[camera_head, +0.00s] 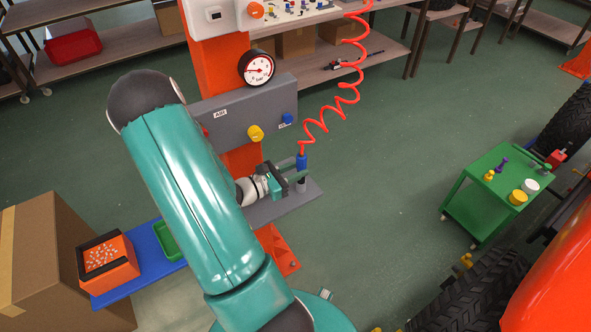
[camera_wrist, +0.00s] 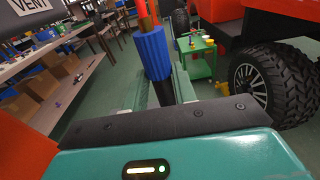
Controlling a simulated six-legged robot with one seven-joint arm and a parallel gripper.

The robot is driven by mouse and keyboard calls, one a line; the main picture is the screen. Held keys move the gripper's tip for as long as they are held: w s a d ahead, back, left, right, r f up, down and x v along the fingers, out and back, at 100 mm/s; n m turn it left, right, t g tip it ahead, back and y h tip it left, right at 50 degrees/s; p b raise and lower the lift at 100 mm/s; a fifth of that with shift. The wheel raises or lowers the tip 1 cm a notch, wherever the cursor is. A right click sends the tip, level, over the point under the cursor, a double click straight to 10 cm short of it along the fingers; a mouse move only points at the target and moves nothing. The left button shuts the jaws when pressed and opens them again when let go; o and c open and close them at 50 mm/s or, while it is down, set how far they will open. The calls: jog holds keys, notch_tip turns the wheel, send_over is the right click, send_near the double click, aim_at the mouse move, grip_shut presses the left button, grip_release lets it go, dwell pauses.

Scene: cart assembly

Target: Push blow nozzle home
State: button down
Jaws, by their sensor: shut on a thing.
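The blow nozzle (camera_head: 302,161) has a blue ribbed grip, and a red coiled hose (camera_head: 338,105) runs up from its top. My gripper (camera_head: 297,175) is shut on it just below the blue part and holds it upright. In the wrist view the nozzle's blue grip (camera_wrist: 152,52) stands above a black lower part between my two green fingers. A short dark holder (camera_head: 301,186) on the grey shelf (camera_head: 270,210) sits directly under the nozzle. My fingers hide the nozzle's tip, so I cannot tell how deep it sits.
The orange post carries a grey panel (camera_head: 240,105) with a pressure gauge (camera_head: 256,67) and a yellow knob (camera_head: 255,133), close beside my wrist. A green cart (camera_head: 490,190) with small parts stands at the right, near large black tyres. Open green floor lies between.

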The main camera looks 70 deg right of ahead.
jog(key=c, duration=1)
grip_release()
jog(key=shift+c, duration=0.2)
jog(key=v, duration=1.3)
jog(key=shift+w+a, duration=0.25)
jog(key=shift+w, duration=0.05)
jog(key=w+a+r+m+t+y, duration=0.2)
jog(key=a+r+m+t+y, duration=0.1)
jog(key=a+r, duration=0.5)
jog(key=w+a+r+m+t+y, duration=0.3)
jog(key=a+r+t+y, duration=0.2)
jog(key=a, duration=1)
jog(key=w+a+r+m+t+y, duration=0.2)
jog(key=a+r+t+y, duration=0.3)
jog(key=a+r+t, duration=0.4)
jog(key=a+r+m, duration=0.1)
jog(key=a, duration=0.2)
jog(key=shift+w+r+m, duration=0.3)
jog(key=shift+r, duration=0.1)
